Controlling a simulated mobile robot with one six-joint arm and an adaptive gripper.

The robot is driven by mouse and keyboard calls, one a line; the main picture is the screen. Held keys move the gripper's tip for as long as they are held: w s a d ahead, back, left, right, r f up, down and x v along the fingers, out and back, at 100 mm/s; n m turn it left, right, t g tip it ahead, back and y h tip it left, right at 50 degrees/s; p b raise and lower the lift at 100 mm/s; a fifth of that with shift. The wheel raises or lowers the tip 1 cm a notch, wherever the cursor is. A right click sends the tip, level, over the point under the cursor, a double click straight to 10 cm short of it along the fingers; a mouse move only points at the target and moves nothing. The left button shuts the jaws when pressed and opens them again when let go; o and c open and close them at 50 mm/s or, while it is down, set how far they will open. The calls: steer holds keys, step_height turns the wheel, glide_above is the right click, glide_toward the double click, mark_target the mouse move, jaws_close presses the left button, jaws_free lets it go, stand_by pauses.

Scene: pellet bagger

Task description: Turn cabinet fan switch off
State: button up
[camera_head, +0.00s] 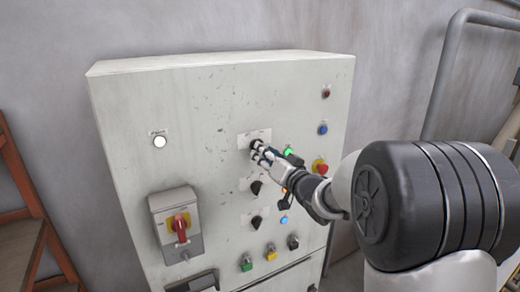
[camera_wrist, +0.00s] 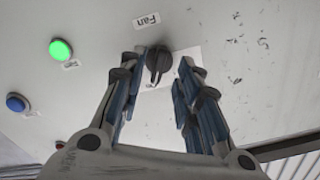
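The fan switch is a black rotary knob (camera_wrist: 158,62) on a pale plate, with a "Fan" label (camera_wrist: 147,20) beside it in the wrist view. In the head view the plate (camera_head: 246,140) shows, with the knob partly hidden by my gripper (camera_head: 262,152). The wrist view shows my gripper (camera_wrist: 160,85) open, its two fingers apart with the knob between their tips. The left finger is very close to the knob; I cannot tell whether it touches. The right finger is clear of it.
The knob is on a grey cabinet (camera_head: 190,95). A green light (camera_wrist: 60,49) and a blue button (camera_wrist: 16,102) are nearby. A red-handled switch (camera_head: 180,226) protrudes lower left.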

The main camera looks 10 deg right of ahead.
steer(key=shift+x, duration=1.55)
jaws_close()
